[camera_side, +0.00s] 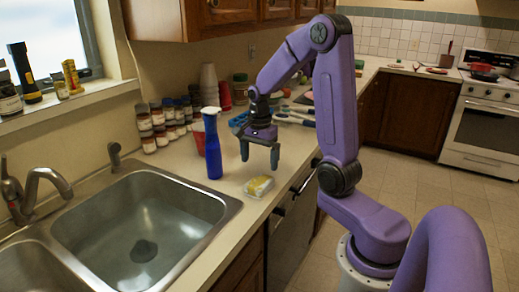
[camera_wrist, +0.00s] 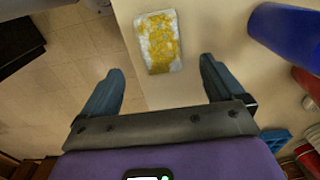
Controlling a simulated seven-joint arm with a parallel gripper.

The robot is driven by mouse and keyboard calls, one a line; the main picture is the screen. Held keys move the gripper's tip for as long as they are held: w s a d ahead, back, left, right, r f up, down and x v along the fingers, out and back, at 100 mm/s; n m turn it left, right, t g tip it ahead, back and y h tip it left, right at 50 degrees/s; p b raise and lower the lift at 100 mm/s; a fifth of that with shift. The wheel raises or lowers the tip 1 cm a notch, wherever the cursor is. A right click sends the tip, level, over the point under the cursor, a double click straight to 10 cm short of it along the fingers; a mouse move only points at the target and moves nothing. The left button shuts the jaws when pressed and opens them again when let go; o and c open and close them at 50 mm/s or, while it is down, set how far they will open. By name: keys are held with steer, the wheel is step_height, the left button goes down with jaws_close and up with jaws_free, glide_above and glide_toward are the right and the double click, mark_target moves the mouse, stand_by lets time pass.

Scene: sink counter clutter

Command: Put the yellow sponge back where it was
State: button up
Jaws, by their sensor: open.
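The yellow sponge (camera_side: 258,187), mottled yellow and white, lies flat on the counter to the right of the sink. My gripper (camera_side: 260,162) is open and empty, a little above the counter near the sponge and apart from it. In the wrist view the sponge (camera_wrist: 159,41) lies at the top, beyond the two fingertips of my gripper (camera_wrist: 160,75), with bare counter around it.
Several jars (camera_side: 160,125) line the wall behind the sink. The steel sink (camera_side: 140,222) is empty. The counter's front edge runs close beside the sponge.

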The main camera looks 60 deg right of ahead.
steer(key=s+a+r+n, duration=0.2)
steer(key=s+a+n, duration=0.1)
steer(key=a+n, duration=0.4)
steer(key=s+a+r+n, duration=0.2)
steer(key=a+n, duration=0.5)
steer(key=a, duration=0.1)
steer(key=s+a+n, duration=0.3)
steer(key=s+n, duration=0.5)
steer(key=s+a+n, duration=0.3)
steer(key=s+n, duration=0.5)
steer(key=shift+s+f+n, duration=0.15)
steer(key=shift+f+n, duration=0.1)
steer(key=shift+n, duration=0.05)
